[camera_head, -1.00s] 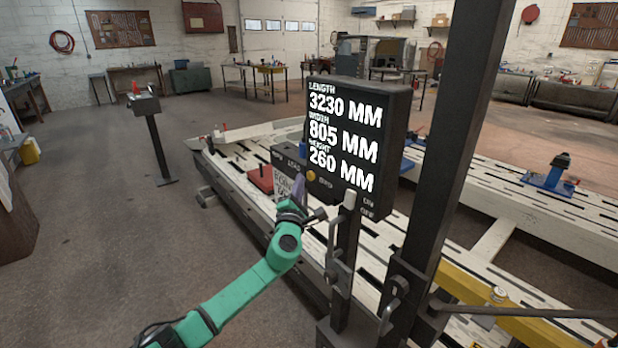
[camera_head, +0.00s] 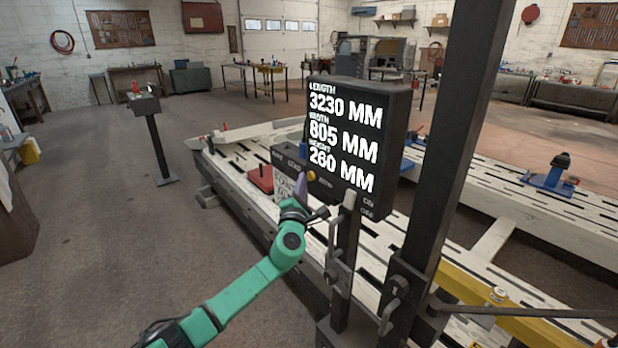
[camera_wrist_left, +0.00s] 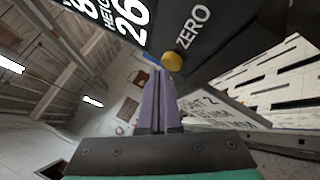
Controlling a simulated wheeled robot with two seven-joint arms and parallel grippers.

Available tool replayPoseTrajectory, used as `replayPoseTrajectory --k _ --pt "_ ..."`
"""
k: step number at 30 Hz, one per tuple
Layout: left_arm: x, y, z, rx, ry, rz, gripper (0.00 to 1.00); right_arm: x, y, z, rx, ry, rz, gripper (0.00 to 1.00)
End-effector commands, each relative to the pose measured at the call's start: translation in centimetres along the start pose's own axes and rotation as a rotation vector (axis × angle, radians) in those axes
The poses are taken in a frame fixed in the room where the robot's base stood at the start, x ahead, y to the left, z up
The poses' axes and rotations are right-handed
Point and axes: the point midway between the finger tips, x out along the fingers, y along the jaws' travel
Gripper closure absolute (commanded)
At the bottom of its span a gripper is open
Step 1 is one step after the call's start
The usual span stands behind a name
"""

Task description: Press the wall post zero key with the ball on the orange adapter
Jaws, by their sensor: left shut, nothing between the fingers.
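A round yellow key (camera_head: 311,175) sits at the lower left of the black display (camera_head: 345,135). In the left wrist view the yellow key (camera_wrist_left: 172,61) is beside the printed word ZERO (camera_wrist_left: 193,27). My left gripper (camera_head: 301,178) has purple fingers, shut with nothing between them. In the left wrist view its fingertips (camera_wrist_left: 158,72) are just below and left of the yellow key; I cannot tell whether they touch it. I cannot pick out an orange adapter or a ball on one in either view. My right gripper is not in view.
The display is on a dark post (camera_head: 345,270) beside a thick black column (camera_head: 450,130). The long slotted bench (camera_head: 240,190) lies behind, with a red block (camera_head: 260,178) on it. A pedestal (camera_head: 158,150) stands at left.

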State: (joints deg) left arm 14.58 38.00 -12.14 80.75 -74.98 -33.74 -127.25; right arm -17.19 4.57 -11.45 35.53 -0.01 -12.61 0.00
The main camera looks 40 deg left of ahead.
Motion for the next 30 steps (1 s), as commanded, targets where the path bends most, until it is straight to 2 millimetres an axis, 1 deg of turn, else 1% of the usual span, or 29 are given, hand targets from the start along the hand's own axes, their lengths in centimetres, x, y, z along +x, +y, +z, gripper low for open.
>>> replayPoseTrajectory --k 30 --pt "0.70 -0.56 0.53 0.000 -0.001 -0.001 1.00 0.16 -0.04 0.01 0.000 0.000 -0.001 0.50"
